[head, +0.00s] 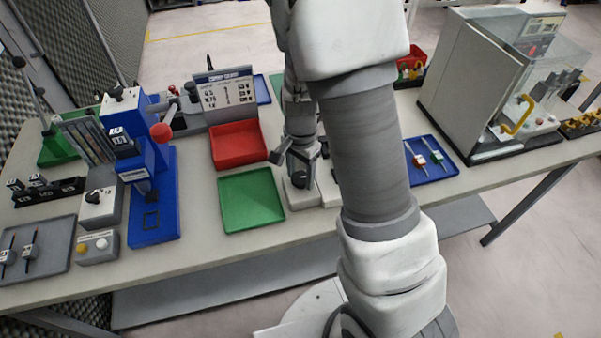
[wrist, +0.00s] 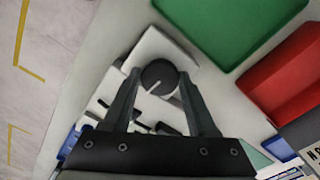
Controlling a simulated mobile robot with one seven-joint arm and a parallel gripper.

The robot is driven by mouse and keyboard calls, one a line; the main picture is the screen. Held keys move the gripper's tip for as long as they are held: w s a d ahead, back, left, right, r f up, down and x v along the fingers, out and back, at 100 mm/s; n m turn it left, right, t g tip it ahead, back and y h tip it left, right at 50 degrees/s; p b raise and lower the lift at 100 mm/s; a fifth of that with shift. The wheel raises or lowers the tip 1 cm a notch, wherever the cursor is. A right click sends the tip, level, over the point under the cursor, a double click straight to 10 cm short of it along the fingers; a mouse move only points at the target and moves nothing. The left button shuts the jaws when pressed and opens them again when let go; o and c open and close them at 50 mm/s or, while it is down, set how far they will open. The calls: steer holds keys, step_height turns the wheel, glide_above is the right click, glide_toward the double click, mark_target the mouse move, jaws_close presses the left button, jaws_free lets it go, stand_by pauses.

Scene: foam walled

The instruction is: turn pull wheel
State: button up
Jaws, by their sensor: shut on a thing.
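The wheel (wrist: 158,78) is a dark round knob with a white pointer line, on top of a white box (wrist: 160,45) in the wrist view. My gripper (wrist: 160,84) is shut on the wheel, with one finger on each side of it. In the head view my gripper (head: 299,163) points down at the white box (head: 301,197) beside the green tray. The wheel is mostly hidden there by the fingers.
A green tray (head: 250,200) and a red bin (head: 238,145) are left of the box. A blue tray (head: 430,160) with two tools is to the right. A blue press (head: 150,195) stands further left. Bare table lies in front.

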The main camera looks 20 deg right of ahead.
mark_target(300, 178)
steer(key=shift+w, duration=0.1)
steer(key=o, duration=1.4)
steer(key=shift+c, duration=0.2)
step_height(300, 178, up, 18)
steer(key=p, duration=0.2)
steer(key=shift+f, duration=0.25)
steer(key=s+r+n+t, duration=0.2)
steer(key=s+r+n, duration=0.3)
steer(key=s, duration=0.3)
steer(key=s+r+n+t, duration=0.3)
steer(key=s+r+n, duration=0.2)
steer(key=s, duration=0.3)
steer(key=shift+r+n+t, duration=0.3)
steer(key=shift+r+n, duration=0.05)
steer(key=shift+n, duration=0.35)
